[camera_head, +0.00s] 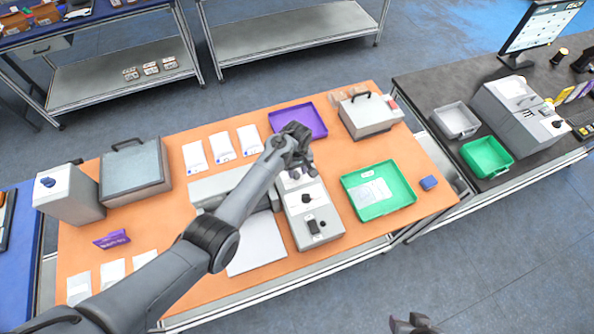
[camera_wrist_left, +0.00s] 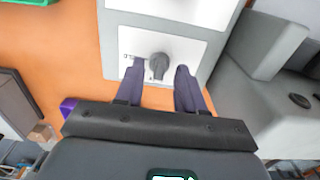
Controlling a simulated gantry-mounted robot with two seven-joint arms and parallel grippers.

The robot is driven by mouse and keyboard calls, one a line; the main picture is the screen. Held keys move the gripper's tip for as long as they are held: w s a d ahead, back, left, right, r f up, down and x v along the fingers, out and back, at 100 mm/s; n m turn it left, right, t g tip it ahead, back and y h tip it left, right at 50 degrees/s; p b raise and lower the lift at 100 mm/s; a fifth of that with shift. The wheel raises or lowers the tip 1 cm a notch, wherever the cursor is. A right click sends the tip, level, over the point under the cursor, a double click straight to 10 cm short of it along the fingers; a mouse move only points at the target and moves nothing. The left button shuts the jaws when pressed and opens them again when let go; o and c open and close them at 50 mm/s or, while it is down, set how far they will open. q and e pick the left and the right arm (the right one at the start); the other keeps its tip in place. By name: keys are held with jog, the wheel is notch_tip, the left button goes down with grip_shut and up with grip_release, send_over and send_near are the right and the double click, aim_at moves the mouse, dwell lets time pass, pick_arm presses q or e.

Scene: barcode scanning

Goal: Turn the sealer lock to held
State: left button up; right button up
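A grey machine with a white top (camera_head: 300,236) stands in the middle of the orange table, with dark controls on it. In the left wrist view a dark rotary knob (camera_wrist_left: 158,66) sits on a white panel (camera_wrist_left: 185,48) with small markings to its left, too small to read. My left gripper (camera_head: 301,166) is over the machine's far end. In the wrist view its two fingers (camera_wrist_left: 159,78) are apart, one on each side of the knob; I cannot tell whether they touch it. My right gripper (camera_head: 412,324) shows only partly at the bottom edge.
A purple tray (camera_head: 318,112) and a grey box with a handle (camera_head: 369,115) are behind. White sheets (camera_head: 223,146) lie left of the arm.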

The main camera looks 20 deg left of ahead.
pick_arm(q)
jog(key=shift+f, duration=0.4)
grip_shut()
